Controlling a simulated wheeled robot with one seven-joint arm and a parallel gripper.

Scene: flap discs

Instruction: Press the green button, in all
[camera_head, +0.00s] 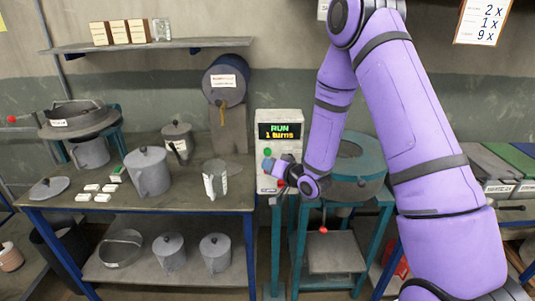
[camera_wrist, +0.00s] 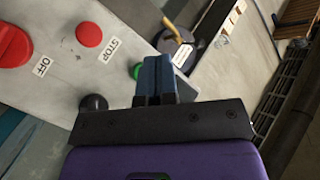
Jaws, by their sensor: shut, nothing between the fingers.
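The control box (camera_head: 291,118) stands between the bench and the teal-framed machine. Its display (camera_head: 279,131) reads "RUN 1 turns". The green button (camera_head: 267,152) is on its front face below the display. In the wrist view the green button (camera_wrist: 136,71) shows beside the fingertips, partly hidden behind them. My gripper (camera_head: 268,165) is shut and empty, in front of the box face just below the green button. In the wrist view the closed blue fingers of my gripper (camera_wrist: 157,60) point at the panel. I cannot tell whether they touch the button.
A red STOP button (camera_wrist: 89,34), a red OFF switch (camera_wrist: 12,46) and a black knob (camera_wrist: 94,103) are on the same panel. The bench (camera_head: 120,212) at left holds pots and white blocks. A teal-framed round machine (camera_head: 357,185) stands right, behind my arm.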

